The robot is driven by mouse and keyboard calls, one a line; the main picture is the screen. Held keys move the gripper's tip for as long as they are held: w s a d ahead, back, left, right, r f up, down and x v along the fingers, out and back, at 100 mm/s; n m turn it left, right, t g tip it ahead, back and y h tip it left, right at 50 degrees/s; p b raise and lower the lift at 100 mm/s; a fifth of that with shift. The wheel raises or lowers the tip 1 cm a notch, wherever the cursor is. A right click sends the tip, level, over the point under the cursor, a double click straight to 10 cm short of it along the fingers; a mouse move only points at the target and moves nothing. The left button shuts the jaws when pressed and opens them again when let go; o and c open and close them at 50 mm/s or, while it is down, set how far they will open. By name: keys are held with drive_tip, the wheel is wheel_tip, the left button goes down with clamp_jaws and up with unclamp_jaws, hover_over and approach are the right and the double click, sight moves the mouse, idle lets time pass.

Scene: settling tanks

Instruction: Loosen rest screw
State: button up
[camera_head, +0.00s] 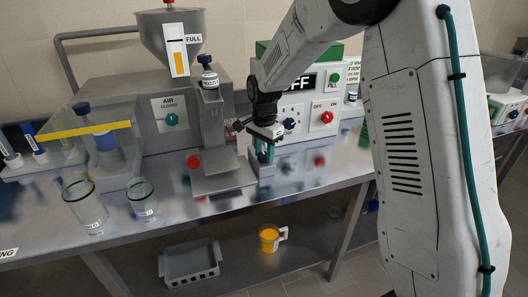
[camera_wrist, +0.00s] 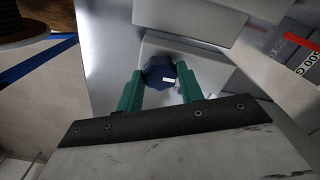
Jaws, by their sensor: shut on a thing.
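The rest screw shows in the wrist view as a dark blue lobed knob (camera_wrist: 159,70) with a small white mark. My gripper (camera_wrist: 160,82) has one green finger on each side of the knob and is shut on it. In the head view my gripper (camera_head: 265,156) points down at the right side of the grey filling stand (camera_head: 212,125), close above its base.
A white control box (camera_head: 325,105) stands behind my gripper. Two empty glass jars (camera_head: 86,205) stand front left. A grey crate (camera_head: 190,265) and yellow jug (camera_head: 269,239) are below the bench.

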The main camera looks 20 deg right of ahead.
drive_tip(key=shift+n, duration=0.4)
drive_tip(key=n, duration=0.3)
drive_tip(key=shift+n, duration=0.4)
drive_tip(key=n, duration=0.4)
drive_tip(key=shift+n, duration=0.3)
drive_tip(key=n, duration=0.4)
drive_tip(key=shift+d, duration=0.1)
drive_tip(key=n, duration=0.4)
drive_tip(key=shift+n, duration=0.5)
drive_tip(key=o, duration=1)
drive_tip(key=shift+r, duration=0.1)
